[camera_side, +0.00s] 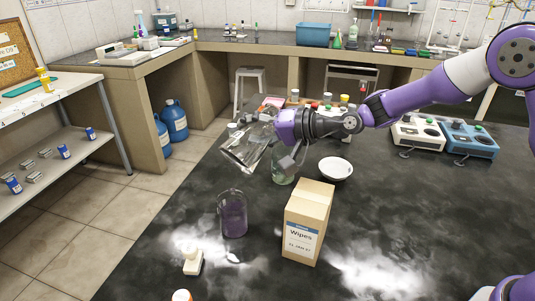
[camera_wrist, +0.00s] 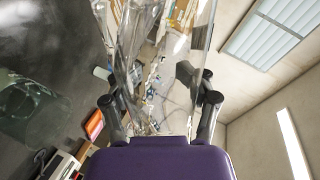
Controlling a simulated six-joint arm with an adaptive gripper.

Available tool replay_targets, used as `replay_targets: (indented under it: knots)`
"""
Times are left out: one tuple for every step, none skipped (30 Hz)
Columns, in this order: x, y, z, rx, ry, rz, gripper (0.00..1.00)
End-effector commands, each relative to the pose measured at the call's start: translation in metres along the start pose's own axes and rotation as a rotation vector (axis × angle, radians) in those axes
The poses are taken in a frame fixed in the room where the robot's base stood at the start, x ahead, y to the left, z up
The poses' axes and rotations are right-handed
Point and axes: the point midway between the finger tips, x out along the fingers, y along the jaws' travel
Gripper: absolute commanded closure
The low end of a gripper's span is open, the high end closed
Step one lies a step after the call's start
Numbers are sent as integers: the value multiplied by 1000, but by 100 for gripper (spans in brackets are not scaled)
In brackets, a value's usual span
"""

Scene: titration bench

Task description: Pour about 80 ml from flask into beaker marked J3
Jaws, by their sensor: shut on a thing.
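My gripper (camera_side: 274,130) is shut on a clear glass flask (camera_side: 246,148) and holds it tilted above the dark bench, its wide end down to the left. In the wrist view the flask (camera_wrist: 150,60) rises between the two fingers (camera_wrist: 160,115). Any liquid in it is hard to make out. A purple-tinted glass beaker (camera_side: 233,213) stands upright on the bench below and in front of the flask, apart from it. A greenish clear glass vessel (camera_side: 283,168) stands under my gripper, partly hidden by it. I can read no J3 mark on either vessel.
A Wipes box (camera_side: 306,222) stands right of the purple-tinted beaker. A white bowl (camera_side: 336,169) is behind the box. A small white bottle (camera_side: 192,260) is at the front left. Two stirrer-like devices (camera_side: 470,138) stand at the back right. The bench right of the box is clear.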

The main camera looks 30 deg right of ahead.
Motion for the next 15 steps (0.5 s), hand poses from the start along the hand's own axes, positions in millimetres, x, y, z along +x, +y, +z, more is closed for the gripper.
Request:
replay_targets:
  knots:
    - [0, 0, 0, 0, 1, -1, 95]
    - [0, 0, 0, 0, 1, -1, 95]
    - [0, 0, 0, 0, 1, -1, 95]
    - [0, 0, 0, 0, 0, -1, 95]
    - [0, -1, 0, -2, 1, -1, 95]
    - [0, -1, 0, -6, 1, 1, 95]
    - [0, -1, 0, -13, 2, 4, 95]
    - [0, -2, -1, -24, 4, 9, 95]
    - [-1, -3, -1, -45, 6, 17, 95]
    - [-1, -4, -2, -66, 9, 25, 95]
    - [-2, -5, -2, -91, 12, 37, 95]
    - [-2, -7, -4, -132, 18, 55, 95]
    - [-3, -9, -5, -167, 23, 71, 95]
    - [-4, -12, -7, -208, 28, 89, 95]
    - [-6, -15, -9, -266, 36, 116, 95]
